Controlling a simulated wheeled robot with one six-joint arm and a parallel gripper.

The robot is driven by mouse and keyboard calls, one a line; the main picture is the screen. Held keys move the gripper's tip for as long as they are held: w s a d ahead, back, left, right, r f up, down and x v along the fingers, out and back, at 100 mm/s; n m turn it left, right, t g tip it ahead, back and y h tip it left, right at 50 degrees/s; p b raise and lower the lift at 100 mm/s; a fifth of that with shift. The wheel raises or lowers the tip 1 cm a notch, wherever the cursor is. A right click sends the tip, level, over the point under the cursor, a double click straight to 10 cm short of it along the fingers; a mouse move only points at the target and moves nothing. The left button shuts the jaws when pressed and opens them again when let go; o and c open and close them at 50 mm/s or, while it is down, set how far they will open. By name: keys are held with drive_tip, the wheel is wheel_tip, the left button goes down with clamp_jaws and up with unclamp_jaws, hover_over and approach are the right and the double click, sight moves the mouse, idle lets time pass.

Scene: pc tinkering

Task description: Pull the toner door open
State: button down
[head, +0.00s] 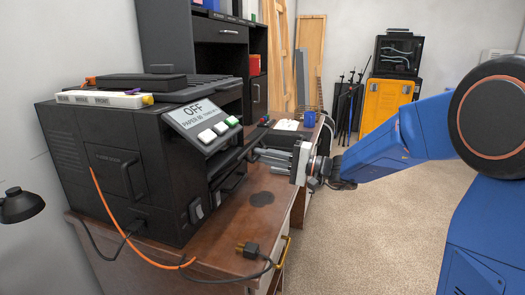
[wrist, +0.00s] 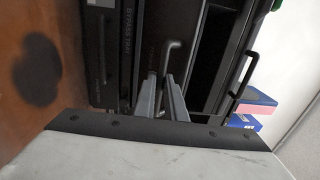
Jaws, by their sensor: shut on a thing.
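The black printer (head: 105,150) stands on the wooden desk, with several handled panels on its front and side. In the wrist view the fingers of my gripper (wrist: 162,82) reach the printer's front and are closed around a black bar handle (wrist: 172,47). In the head view my gripper (head: 263,154) comes in from the right at the upper front. How far that panel stands open is unclear.
A bypass tray panel (wrist: 128,35) lies beside the held handle, and another black handle (wrist: 243,78) is to the right. An unplugged cord (head: 248,250) lies on the wooden desk (head: 210,258). Open carpet is to the right.

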drive_tip(key=shift+f, duration=0.55)
drive_tip(key=c, duration=2.2)
unclamp_jaws()
drive_tip(key=shift+a, duration=0.1)
drive_tip(key=shift+o, duration=0.2)
drive_tip(key=shift+a, duration=0.1)
drive_tip(key=v, duration=1.7)
drive_tip(key=shift+d, duration=0.25)
